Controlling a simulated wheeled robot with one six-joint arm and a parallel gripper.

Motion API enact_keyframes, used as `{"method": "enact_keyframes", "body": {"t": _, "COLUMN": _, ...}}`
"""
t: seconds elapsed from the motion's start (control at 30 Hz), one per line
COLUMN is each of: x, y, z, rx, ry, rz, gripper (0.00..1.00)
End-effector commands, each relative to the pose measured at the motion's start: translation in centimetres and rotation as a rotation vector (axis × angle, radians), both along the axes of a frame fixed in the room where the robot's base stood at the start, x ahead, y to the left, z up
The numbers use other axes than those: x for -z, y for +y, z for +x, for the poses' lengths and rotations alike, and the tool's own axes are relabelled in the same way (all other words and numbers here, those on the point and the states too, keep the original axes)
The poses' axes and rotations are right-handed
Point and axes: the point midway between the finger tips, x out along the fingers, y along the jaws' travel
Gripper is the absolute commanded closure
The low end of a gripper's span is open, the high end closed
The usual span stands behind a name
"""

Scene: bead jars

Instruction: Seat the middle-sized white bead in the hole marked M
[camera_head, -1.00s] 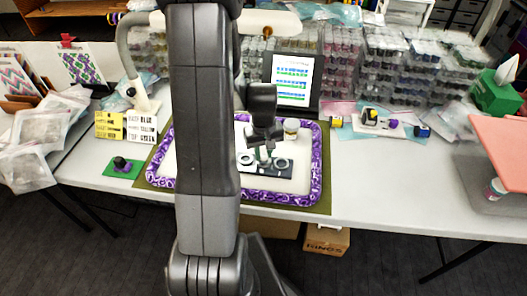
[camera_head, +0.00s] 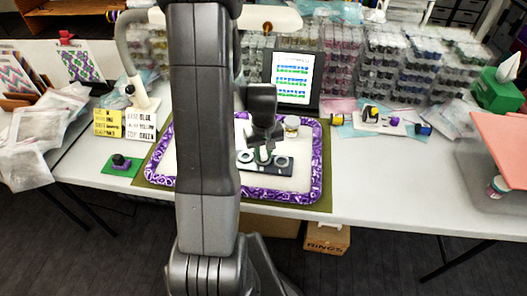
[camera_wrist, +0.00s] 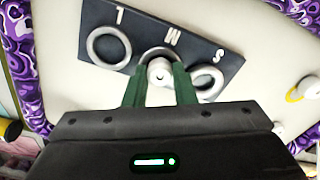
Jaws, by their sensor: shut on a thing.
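The dark board (camera_wrist: 128,14) carries the letters L, M and S, with a pale ring beside each. It also shows in the head view (camera_head: 286,172) on the white mat. My gripper (camera_wrist: 160,88) has green fingers shut on a white bead (camera_wrist: 160,70). The bead is at the middle ring (camera_wrist: 150,50), the one by M, and covers part of it. I cannot tell whether the bead is inside the hole or just above it. The L ring (camera_wrist: 108,47) and the S ring (camera_wrist: 208,83) are on either side. In the head view my gripper (camera_head: 263,156) is over the board.
A purple-patterned border (camera_head: 318,165) surrounds the mat. A small jar (camera_head: 291,124) stands behind the board, with a tablet (camera_head: 292,75) farther back. My arm hides part of the mat. The front right of the table (camera_head: 400,190) is clear.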

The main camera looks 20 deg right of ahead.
Motion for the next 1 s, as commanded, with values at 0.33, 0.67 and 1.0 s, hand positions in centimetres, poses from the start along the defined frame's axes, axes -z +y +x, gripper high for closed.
{"method": "enact_keyframes", "body": {"t": 0.33, "x": 0.0, "y": 0.0, "z": 0.0, "rx": 0.0, "ry": 0.0, "rz": 0.0, "gripper": 0.58}}
{"method": "enact_keyframes", "body": {"t": 0.67, "x": -0.1, "y": 0.0, "z": 0.0, "rx": 0.0, "ry": 0.0, "rz": 0.0, "gripper": 0.51}}
{"method": "enact_keyframes", "body": {"t": 1.0, "x": -4.2, "y": -0.1, "z": 0.1, "rx": 0.0, "ry": -0.006, "rz": -0.003, "gripper": 0.51}}
